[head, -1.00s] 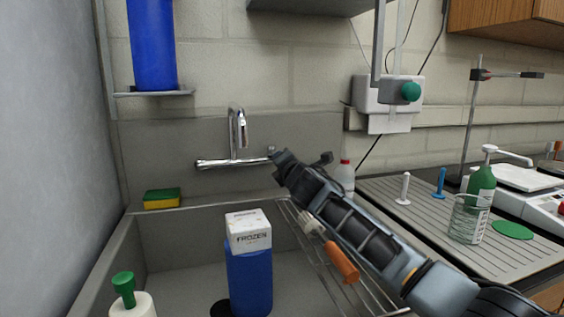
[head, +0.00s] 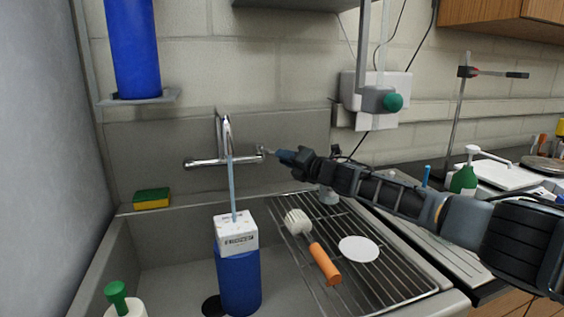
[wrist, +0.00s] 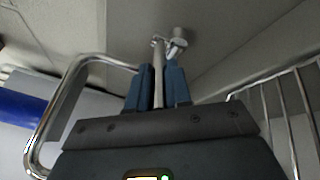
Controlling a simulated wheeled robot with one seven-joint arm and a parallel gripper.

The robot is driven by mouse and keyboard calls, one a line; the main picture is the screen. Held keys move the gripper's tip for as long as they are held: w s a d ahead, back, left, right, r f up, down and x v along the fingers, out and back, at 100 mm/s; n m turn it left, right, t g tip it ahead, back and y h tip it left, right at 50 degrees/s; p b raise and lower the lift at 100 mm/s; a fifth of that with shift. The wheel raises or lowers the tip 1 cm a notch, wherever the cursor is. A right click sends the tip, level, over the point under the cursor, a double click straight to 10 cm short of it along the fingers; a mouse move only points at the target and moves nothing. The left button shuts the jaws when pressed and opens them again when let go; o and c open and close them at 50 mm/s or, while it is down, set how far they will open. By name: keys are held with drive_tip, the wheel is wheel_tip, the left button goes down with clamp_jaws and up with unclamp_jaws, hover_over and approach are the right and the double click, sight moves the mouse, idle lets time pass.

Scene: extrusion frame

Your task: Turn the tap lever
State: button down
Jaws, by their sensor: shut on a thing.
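The chrome tap (head: 207,163) is on the grey splashback above the sink. Its lever (head: 262,150) is at the right end of the tap body. My gripper (head: 276,154) reaches in from the right and is shut on the lever. In the wrist view the lever (wrist: 158,66) shows between the two blue fingers of my gripper (wrist: 158,88). A thin stream of water (head: 232,190) runs from the spout down onto a white box labelled FROZEN (head: 237,236). The box sits on a blue cylinder (head: 238,283) in the sink.
A wire rack (head: 385,262) right of the basin holds a brush with an orange handle (head: 325,264) and a white disc (head: 358,249). A sponge (head: 152,198) lies on the back ledge. A wall box with a green knob (head: 393,102) is above my arm.

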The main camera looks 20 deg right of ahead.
drive_tip(key=shift+w+d+f+n+y+b, duration=0.15)
drive_tip(key=shift+d+n+y+b, duration=0.15)
drive_tip(key=shift+d+y+b, duration=0.1)
drive_tip(key=c, duration=1.1)
unclamp_jaws()
drive_tip(key=shift+o, duration=0.2)
drive_tip(key=v, duration=0.7)
drive_tip(key=shift+s+d, duration=0.2)
drive_tip(key=shift+s, duration=0.1)
